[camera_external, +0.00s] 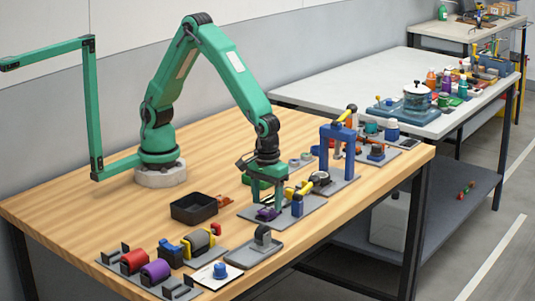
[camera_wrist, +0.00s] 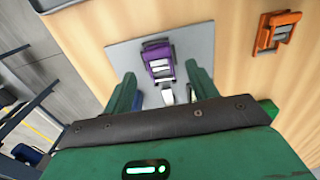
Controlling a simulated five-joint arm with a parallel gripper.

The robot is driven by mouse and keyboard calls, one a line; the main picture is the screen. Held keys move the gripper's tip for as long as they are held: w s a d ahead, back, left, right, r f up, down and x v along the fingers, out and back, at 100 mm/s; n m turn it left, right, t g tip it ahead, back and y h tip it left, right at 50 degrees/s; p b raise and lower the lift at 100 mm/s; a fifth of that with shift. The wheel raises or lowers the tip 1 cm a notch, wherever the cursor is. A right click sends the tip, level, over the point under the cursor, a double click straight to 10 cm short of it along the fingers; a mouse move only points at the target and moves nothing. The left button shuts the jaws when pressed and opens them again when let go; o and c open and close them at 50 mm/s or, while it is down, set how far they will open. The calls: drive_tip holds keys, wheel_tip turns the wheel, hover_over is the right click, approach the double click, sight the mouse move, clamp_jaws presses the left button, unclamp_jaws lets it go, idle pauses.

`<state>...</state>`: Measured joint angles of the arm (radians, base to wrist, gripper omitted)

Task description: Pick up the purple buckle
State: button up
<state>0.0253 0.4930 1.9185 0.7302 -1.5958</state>
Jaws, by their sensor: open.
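The purple buckle (camera_external: 267,213) lies on a grey plate (camera_external: 285,218) toward the front of the wooden table. In the wrist view the purple buckle (camera_wrist: 158,50) sits on the same grey plate (camera_wrist: 125,58), with pale slots across it. My gripper (camera_external: 264,199) points down over the plate, close above the buckle. In the wrist view my gripper (camera_wrist: 160,75) has its two green fingers apart, one on each side of the buckle's near end, with nothing held between them. Whether the fingertips touch the plate I cannot tell.
A blue post with a yellow part (camera_external: 298,201) stands on the plate just right of my gripper. A black tray (camera_external: 194,208) is to the left. An orange buckle (camera_wrist: 276,31) lies on the wood. Red and purple rolls (camera_external: 155,271) are at the front left.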

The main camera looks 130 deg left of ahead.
drive_tip(key=shift+f, duration=1.2)
drive_tip(key=c, duration=1.2)
drive_tip(key=shift+r, duration=0.25)
drive_tip(key=shift+r, duration=0.6)
drive_tip(key=r, duration=0.1)
drive_tip(key=d+r, duration=0.1)
drive_tip(key=r, duration=0.1)
drive_tip(key=shift+s, duration=0.2)
drive_tip(key=s+d+r, duration=0.6)
drive_tip(key=d, duration=0.3)
drive_tip(key=shift+r, duration=0.2)
